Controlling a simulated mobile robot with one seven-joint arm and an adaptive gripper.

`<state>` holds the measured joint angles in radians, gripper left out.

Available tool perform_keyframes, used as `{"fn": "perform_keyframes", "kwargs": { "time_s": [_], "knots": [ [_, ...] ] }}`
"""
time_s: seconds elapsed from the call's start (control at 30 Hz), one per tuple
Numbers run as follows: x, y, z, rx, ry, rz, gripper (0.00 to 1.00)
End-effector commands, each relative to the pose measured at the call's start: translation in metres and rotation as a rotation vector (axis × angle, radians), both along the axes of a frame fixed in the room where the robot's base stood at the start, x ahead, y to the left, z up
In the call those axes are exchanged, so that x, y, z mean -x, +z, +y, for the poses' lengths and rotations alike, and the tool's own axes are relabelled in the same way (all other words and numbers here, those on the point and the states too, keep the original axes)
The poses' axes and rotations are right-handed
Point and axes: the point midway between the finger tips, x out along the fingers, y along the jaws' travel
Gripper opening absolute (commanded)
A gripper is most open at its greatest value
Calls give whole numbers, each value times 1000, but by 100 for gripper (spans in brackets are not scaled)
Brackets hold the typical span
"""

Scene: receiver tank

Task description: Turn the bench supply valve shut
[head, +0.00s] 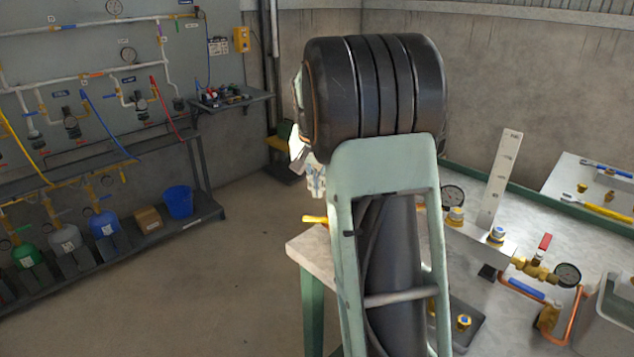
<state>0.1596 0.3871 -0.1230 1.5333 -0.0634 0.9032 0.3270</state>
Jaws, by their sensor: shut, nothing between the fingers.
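A brass valve (537,272) with a red lever (545,242) is on the bench (312,250) at the right. The lever stands up at a tilt. A round gauge (568,274) and copper pipe (572,327) join the valve on its right. A yellow handle-like part (315,219) juts past the bench's left edge, its base hidden by my arm. I cannot tell from labels which of these is the bench supply valve.
A grey tank or bin (608,315) stands at the bench's right front. An upright scale plate (500,175) and another gauge (452,195) stand near my arm. At left are gas bottles (104,224), a blue bucket (179,201) and wall piping. The floor between is clear.

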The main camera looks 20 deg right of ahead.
Motion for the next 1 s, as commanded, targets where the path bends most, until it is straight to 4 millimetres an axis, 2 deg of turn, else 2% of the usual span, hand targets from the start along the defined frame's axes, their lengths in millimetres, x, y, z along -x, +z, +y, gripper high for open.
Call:
{"fn": "perform_keyframes", "kwargs": {
  "time_s": [0.03, 0.2, 0.5, 1.0],
  "knots": [
    [-3, -14, -2, -1, -1, 4, 0],
    [-13, -48, -9, -1, 1, 3, 0],
    [15, -45, 10, 0, 2, -1, 0],
    [20, -45, 13, 1, 3, -1, 0]
  ]
}}
